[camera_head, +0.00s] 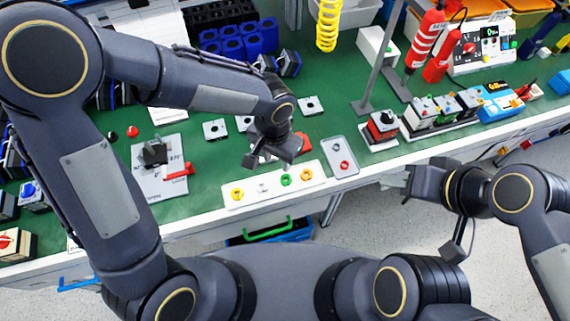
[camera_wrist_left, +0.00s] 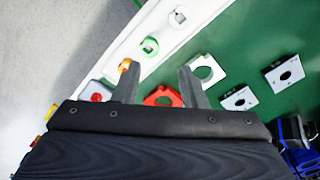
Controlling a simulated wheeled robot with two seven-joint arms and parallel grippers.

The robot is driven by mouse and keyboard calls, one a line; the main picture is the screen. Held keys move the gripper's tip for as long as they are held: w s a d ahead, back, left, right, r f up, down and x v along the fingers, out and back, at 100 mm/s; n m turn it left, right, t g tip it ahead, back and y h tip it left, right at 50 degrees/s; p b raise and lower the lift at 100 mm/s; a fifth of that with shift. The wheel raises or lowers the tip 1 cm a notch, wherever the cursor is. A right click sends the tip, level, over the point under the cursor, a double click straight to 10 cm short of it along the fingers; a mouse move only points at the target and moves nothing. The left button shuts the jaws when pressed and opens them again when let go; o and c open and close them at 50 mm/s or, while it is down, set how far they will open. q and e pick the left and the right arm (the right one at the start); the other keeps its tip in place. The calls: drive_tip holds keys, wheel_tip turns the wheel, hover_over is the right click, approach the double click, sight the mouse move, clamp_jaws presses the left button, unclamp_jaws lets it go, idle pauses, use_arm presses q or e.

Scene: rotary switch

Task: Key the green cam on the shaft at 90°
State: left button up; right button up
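The green cam (camera_head: 285,181) is a small ring on a white strip tray (camera_head: 240,204), between a white cam (camera_head: 263,188) and an orange cam (camera_head: 306,175). It also shows in the left wrist view (camera_wrist_left: 150,46). A grey plate (camera_head: 148,182) with printed angle marks carries a dark block (camera_head: 155,151) and a red handle (camera_head: 178,171); I cannot make out the shaft clearly. My left gripper (camera_head: 277,163) is above the bench just behind the tray, its fingers apart (camera_wrist_left: 160,88) and empty. My right gripper (camera_head: 408,182) is off the bench's front edge; its fingers are too small to tell.
A red plate with a hole (camera_wrist_left: 163,97) and several pale holed plates (camera_head: 215,129) lie behind the tray. Blue bins (camera_head: 230,45) stand at the back; a metal post (camera_head: 382,60) rises right of centre.

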sight(286, 181)
use_arm(q)
drive_tip(key=shift+m, duration=0.4)
drive_tip(key=f, duration=0.3)
drive_tip(key=d+f, duration=0.1)
drive_tip(key=f, duration=0.2)
drive_tip(key=d+f+p, duration=0.1)
drive_tip(key=f, duration=0.2)
drive_tip(key=shift+f, duration=0.15)
drive_tip(key=shift+c, duration=0.5)
drive_tip(key=c, duration=0.6)
